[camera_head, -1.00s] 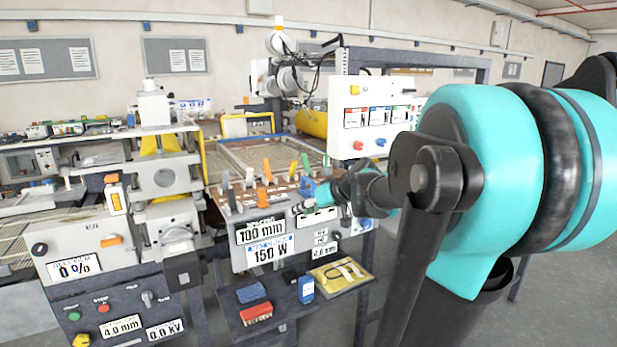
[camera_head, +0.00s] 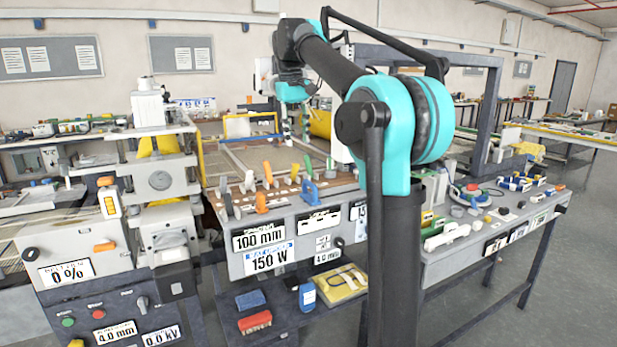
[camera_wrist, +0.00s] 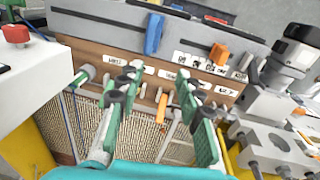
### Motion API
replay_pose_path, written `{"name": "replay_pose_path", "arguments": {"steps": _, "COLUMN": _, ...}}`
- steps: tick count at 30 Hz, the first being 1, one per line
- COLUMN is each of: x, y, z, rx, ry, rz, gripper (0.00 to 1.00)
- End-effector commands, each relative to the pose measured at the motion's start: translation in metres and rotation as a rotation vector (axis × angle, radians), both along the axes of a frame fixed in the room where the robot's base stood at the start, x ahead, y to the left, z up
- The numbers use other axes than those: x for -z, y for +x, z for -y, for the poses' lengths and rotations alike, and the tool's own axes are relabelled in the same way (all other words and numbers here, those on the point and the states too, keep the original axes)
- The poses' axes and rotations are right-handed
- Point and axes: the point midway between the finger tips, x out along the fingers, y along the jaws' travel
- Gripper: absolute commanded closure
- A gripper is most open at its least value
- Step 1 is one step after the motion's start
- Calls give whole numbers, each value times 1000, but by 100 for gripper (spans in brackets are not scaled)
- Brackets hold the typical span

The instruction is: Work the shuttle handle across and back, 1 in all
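My gripper (camera_wrist: 157,80) is open in the wrist view, with green, black-padded fingers apart and nothing held between them. An orange lever (camera_wrist: 161,108) shows in the gap beyond the fingers. In the head view my gripper (camera_head: 287,125) hangs fingers down above the mesh bed, behind the row of handles. Along the brown strip stand a green handle (camera_head: 306,164), orange handles (camera_head: 268,172) and grey ones. A blue handle (camera_head: 309,191) and an orange handle (camera_head: 262,203) are on the front edge. The labels are too small to tell which is the shuttle handle.
The framed mesh bed (camera_head: 245,155) lies behind the strip. A grey press (camera_head: 160,180) stands at left. A white control box (camera_wrist: 20,60) with a red knob is close at left in the wrist view. A second bench (camera_head: 480,225) with small parts is at right.

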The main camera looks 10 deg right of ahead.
Motion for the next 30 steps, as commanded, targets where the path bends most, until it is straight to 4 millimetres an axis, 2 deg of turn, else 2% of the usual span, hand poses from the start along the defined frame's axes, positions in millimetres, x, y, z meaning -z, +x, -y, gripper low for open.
{"name": "replay_pose_path", "arguments": {"steps": 1, "x": -11, "y": -1, "z": -1, "rx": 8, "ry": -33, "rz": -8, "gripper": 64}}
{"name": "replay_pose_path", "arguments": {"steps": 5, "x": -27, "y": -3, "z": 2, "rx": 28, "ry": -89, "rz": -17, "gripper": 64}}
{"name": "replay_pose_path", "arguments": {"steps": 10, "x": -21, "y": -3, "z": 5, "rx": 35, "ry": -100, "rz": -18, "gripper": 64}}
{"name": "replay_pose_path", "arguments": {"steps": 14, "x": -2, "y": -2, "z": 8, "rx": 34, "ry": -99, "rz": -18, "gripper": 64}}
{"name": "replay_pose_path", "arguments": {"steps": 30, "x": 101, "y": 5, "z": 28, "rx": 34, "ry": -98, "rz": -16, "gripper": 64}}
